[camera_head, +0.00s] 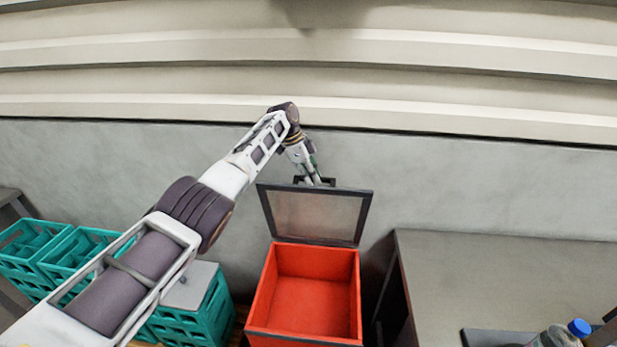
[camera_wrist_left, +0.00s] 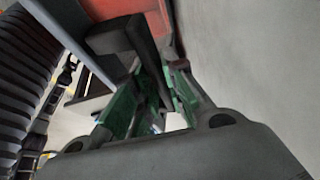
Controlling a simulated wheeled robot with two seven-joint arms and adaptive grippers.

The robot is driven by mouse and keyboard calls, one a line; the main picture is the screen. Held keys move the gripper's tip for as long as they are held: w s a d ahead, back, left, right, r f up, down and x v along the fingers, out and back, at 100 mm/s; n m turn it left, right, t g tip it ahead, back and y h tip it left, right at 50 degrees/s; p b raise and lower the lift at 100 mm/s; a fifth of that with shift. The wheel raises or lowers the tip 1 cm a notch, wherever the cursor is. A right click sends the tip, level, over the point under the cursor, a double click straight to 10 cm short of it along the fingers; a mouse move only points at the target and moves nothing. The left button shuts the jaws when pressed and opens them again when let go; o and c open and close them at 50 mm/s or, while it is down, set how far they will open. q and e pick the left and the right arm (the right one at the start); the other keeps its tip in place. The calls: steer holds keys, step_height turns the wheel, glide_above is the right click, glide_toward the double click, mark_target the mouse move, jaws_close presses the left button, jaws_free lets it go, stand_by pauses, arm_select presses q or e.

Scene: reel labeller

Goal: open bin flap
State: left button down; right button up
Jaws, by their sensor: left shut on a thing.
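The bin (camera_head: 308,285) is a red-orange box with a dark rim, and it looks empty inside. Its flap (camera_head: 316,216), a grey panel in a black frame, stands raised at the back edge of the bin. My left gripper (camera_head: 316,182) is at the top edge of the flap, shut on the dark handle there. In the left wrist view the green-padded fingers (camera_wrist_left: 160,95) close around the dark handle (camera_wrist_left: 130,42), with red-orange bin surface behind. My right gripper is in neither view.
Teal crates (camera_head: 200,310) stand left of the bin, and more teal crates are at the far left. A grey table (camera_head: 500,275) stands to the right, with a blue-capped bottle (camera_head: 560,336) near its front. A grey wall is behind the flap.

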arm_select(q)
steer(key=shift+a+f, duration=0.25)
steer(key=shift+f, duration=0.4)
steer(key=shift+s, duration=0.1)
steer(key=c, duration=1.8)
jaws_free()
steer(key=o, duration=0.5)
steer(key=shift+w, duration=0.45)
steer(key=shift+s+d+r, duration=0.15)
steer(key=shift+s+r, duration=0.1)
steer(key=shift+r, duration=0.05)
steer(key=shift+w+a+r, duration=0.15)
steer(key=shift+a+r, duration=0.1)
steer(key=shift+r, duration=0.2)
steer(key=v, duration=1)
steer(key=shift+a+r, duration=0.15)
steer(key=shift+r, duration=0.2)
